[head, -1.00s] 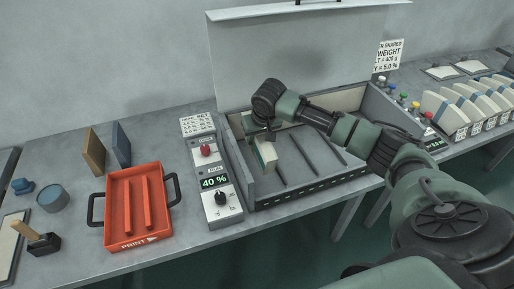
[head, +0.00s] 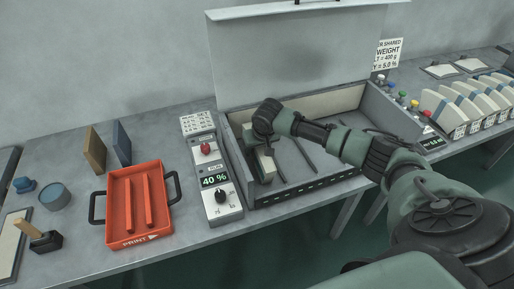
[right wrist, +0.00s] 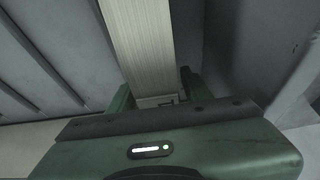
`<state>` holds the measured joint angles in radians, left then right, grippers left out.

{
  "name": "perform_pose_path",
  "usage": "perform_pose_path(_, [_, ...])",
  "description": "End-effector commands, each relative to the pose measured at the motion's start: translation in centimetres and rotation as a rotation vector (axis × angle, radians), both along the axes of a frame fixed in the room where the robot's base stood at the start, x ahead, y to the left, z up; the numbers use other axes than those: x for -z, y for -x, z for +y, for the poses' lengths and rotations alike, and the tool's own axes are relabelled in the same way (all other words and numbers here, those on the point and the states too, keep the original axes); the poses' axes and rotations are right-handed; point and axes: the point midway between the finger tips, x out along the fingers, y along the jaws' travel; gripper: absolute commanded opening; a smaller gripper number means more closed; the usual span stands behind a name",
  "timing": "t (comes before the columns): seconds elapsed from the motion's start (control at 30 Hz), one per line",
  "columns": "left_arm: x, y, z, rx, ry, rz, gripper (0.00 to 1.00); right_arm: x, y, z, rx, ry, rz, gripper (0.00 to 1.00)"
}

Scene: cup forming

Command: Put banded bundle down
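The banded bundle (right wrist: 147,45) is a pale, finely layered block. In the right wrist view it stands between the two fingers of my right gripper (right wrist: 155,90), which is shut on it. In the head view the bundle (head: 265,166) is inside the open grey machine tray (head: 310,191), near its left wall, mostly hidden by my right gripper (head: 262,143). I cannot tell whether its lower end touches the tray floor. My left gripper is not in view.
Dark ribs (head: 304,153) cross the tray floor. A control panel (head: 217,190) reading 40 % stands left of the tray. An orange tray (head: 120,190) lies further left. White standing bundles (head: 455,108) line the right side. The lid (head: 290,50) is up.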

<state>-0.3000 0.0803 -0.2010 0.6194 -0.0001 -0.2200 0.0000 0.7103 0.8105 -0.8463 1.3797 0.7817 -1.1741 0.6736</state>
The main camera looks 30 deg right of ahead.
Motion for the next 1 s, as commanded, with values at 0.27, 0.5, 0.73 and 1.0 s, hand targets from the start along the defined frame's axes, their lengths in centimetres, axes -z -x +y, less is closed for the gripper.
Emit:
perform_pose_path(0.27, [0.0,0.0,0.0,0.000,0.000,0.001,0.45,0.0,0.0,0.0,0.000,0.000,0.000,0.54])
perform_pose_path(0.5, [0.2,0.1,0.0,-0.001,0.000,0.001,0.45,-1.8,0.6,0.2,-0.002,-0.001,-0.002,0.54])
perform_pose_path(0.73, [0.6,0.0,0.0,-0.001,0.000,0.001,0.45,-6.4,2.4,0.6,-0.001,0.000,-0.004,0.54])
perform_pose_path(1.0, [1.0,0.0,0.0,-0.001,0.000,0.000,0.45,-10.5,4.1,1.0,0.001,-0.001,-0.002,0.54])
